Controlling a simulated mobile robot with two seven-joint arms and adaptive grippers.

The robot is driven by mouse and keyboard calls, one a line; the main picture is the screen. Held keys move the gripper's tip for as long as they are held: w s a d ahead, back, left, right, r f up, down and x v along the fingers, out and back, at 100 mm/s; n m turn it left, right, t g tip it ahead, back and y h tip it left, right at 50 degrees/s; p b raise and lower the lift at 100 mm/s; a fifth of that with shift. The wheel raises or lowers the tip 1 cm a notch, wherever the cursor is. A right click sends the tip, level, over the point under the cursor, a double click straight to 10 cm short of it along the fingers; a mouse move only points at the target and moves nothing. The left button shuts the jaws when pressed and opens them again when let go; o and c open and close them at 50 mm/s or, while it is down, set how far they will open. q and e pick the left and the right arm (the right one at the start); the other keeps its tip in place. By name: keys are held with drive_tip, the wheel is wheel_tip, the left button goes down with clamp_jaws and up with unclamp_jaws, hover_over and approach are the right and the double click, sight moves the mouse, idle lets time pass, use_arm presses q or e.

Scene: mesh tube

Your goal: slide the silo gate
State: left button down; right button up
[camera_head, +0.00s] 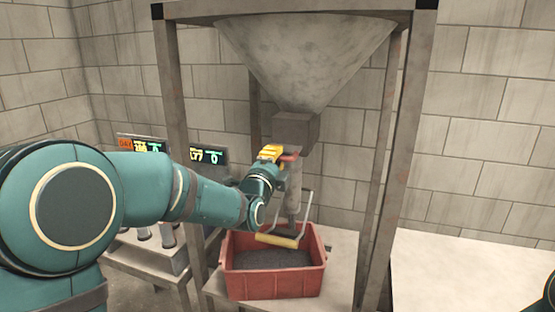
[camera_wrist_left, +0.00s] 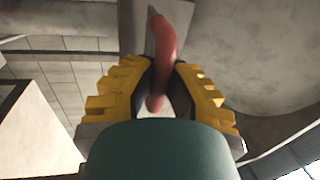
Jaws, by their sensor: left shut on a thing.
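The silo (camera_head: 305,50) is a grey cone hopper in a metal frame, with a box-shaped outlet (camera_head: 297,129) at its bottom. My left gripper (camera_head: 273,153), with yellow fingers, is just below and left of the outlet. A red curved handle (camera_head: 289,157) shows beside the fingers. In the left wrist view, the handle (camera_wrist_left: 168,45) passes between the two yellow fingers of the left gripper (camera_wrist_left: 160,78), which is shut on it. The gate plate itself cannot be made out clearly. My right gripper is not in view.
A red crate (camera_head: 275,290) with dark grains stands below the outlet. A metal loop with a yellow grip (camera_head: 278,241) rises over it. A pale tube (camera_head: 293,190) hangs under the outlet. Frame legs (camera_head: 375,200) flank the space. Lit displays (camera_head: 208,155) stand at left. The right tabletop (camera_head: 465,275) is largely clear.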

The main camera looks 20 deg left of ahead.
use_arm(q)
drive_tip(key=c, duration=1)
unclamp_jaws()
drive_tip(key=shift+o, duration=0.2)
drive_tip(key=s+f, duration=0.2)
drive_tip(key=s, duration=1)
drive_tip(key=shift+a+f, duration=0.15)
drive_tip(key=shift+a, duration=0.05)
drive_tip(key=shift+w, duration=0.1)
